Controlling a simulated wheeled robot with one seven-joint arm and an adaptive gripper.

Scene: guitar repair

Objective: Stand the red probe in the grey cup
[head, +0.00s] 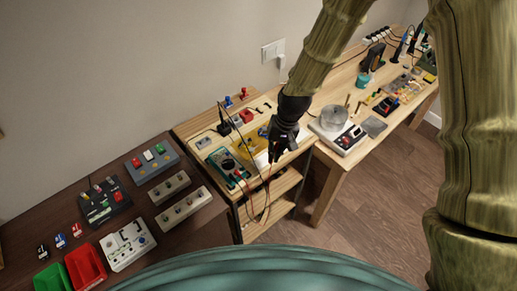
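My black gripper (275,157) points down over the front right part of the middle wooden bench. Its fingers are small and dark, and I cannot tell whether they are open or shut. A green-edged multimeter (224,163) lies to its left. A thin red lead (268,190) and a dark lead loop down over the bench's front edge, with the red one rising towards my gripper. The red probe itself is not clear; the gripper may hide it. A round greyish vessel (335,117) stands on a white device to the right; I cannot tell whether it is the grey cup.
The dark table (150,245) at left holds pedals, a green bin (52,278) and a red bin (86,265). Small red and blue parts lie behind the multimeter. The right bench (325,165) carries the white device (345,140), a grey plate (374,127) and several tools.

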